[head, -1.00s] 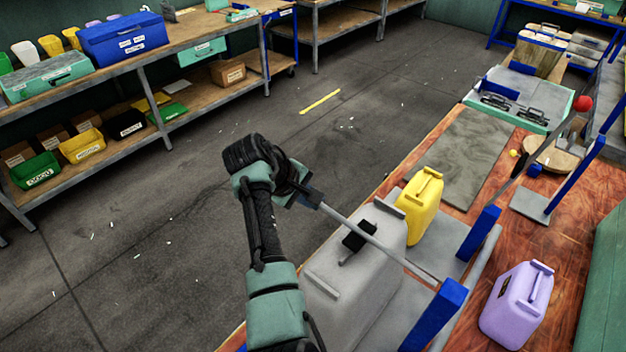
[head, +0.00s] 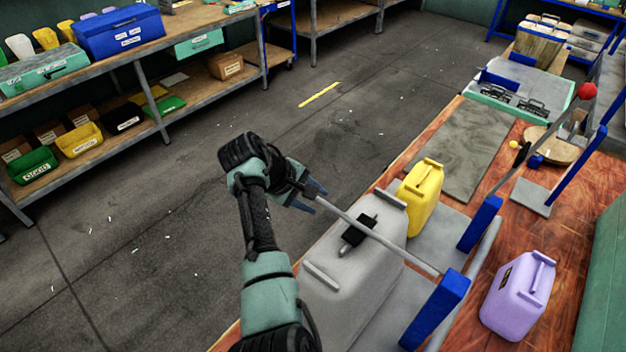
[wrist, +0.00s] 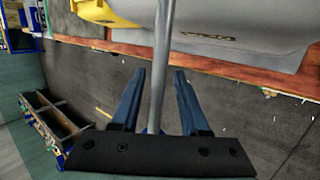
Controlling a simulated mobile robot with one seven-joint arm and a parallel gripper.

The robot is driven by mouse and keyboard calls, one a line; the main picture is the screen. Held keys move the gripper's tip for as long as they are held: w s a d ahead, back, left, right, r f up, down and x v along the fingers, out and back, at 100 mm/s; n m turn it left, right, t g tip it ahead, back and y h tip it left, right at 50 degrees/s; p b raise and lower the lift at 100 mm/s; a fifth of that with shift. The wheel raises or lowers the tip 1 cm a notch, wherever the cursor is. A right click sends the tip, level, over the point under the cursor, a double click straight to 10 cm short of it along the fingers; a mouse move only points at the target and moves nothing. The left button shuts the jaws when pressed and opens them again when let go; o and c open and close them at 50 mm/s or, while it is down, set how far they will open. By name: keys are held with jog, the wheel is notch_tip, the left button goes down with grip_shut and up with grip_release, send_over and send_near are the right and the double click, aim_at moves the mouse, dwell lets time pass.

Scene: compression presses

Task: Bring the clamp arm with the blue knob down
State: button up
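A grey clamp arm (head: 385,237) reaches from a blue press post (head: 436,308) out over a large grey jerrycan (head: 335,297), lying low and close to level. Its black pad (head: 359,231) hangs at the can's top; I cannot tell if it touches. My gripper (head: 319,200) is at the arm's outer end, fingers apart on either side of it. In the wrist view the bar (wrist: 163,60) runs between the two open blue fingers, with a gap at each side. A bluish end shows near the palm, but the knob itself is mostly hidden.
A yellow jerrycan (head: 420,197) stands just beyond the grey one, and a purple jerrycan (head: 517,288) stands right of the press. A second clamp arm with a red knob (head: 587,91) is raised farther back.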

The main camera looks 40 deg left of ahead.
jog(key=shift+r, duration=0.15)
jog(key=b+v, duration=0.2)
jog(key=v, duration=1.1)
jog(key=w+d+r+m+t+y, duration=0.25)
jog(key=w+r+y, duration=0.25)
jog(key=w+r, duration=0.25)
jog(key=w+d+r+m+t+y, duration=0.1)
jog(key=d+r+m+t, duration=0.3)
jog(key=r, duration=0.4)
jog(key=w+d+r+m+t+y, duration=0.1)
jog(key=d+r+m+t+y, duration=0.15)
jog(key=d+r, duration=0.5)
jog(key=s+d+r+m+t+h, duration=0.3)
jog(key=s+d+r+t, duration=0.3)
jog(key=d+r, duration=0.4)
jog(key=s+d+r+m+t+h, duration=0.3)
jog(key=s+d+r+m+t, duration=0.2)
jog(key=s+d+r, duration=0.4)
jog(key=shift+d+r+t, duration=0.35)
jog(key=shift+r+t, duration=0.05)
jog(key=shift+r, duration=0.25)
